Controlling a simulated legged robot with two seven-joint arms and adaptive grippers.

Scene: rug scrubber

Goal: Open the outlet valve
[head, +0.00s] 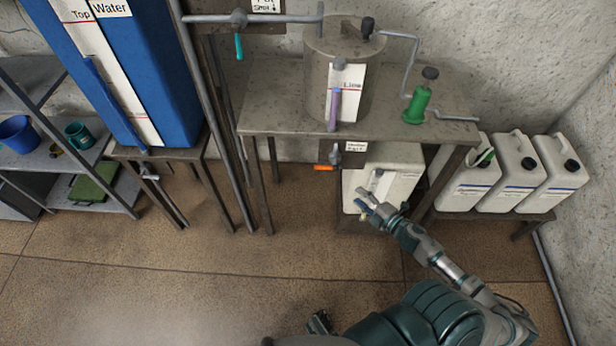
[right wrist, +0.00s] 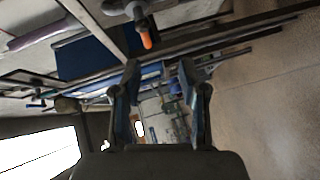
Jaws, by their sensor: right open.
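The outlet valve (head: 335,158) sits under the front of the metal stand, beside a small label. Its orange handle (head: 323,167) points left, roughly level. In the right wrist view the orange handle (right wrist: 147,41) shows just beyond the fingertips, below the grey valve body (right wrist: 122,6). My right gripper (head: 364,203) is open and empty, below and to the right of the valve, in front of a white container. Its two fingers are apart in the right wrist view (right wrist: 160,67), not touching the handle. A small dark part, perhaps my left gripper (head: 319,322), shows at the bottom edge; its jaws are unclear.
White jugs (head: 515,178) stand right. A blue water tank (head: 160,70) and shelf are left. The floor in front is clear.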

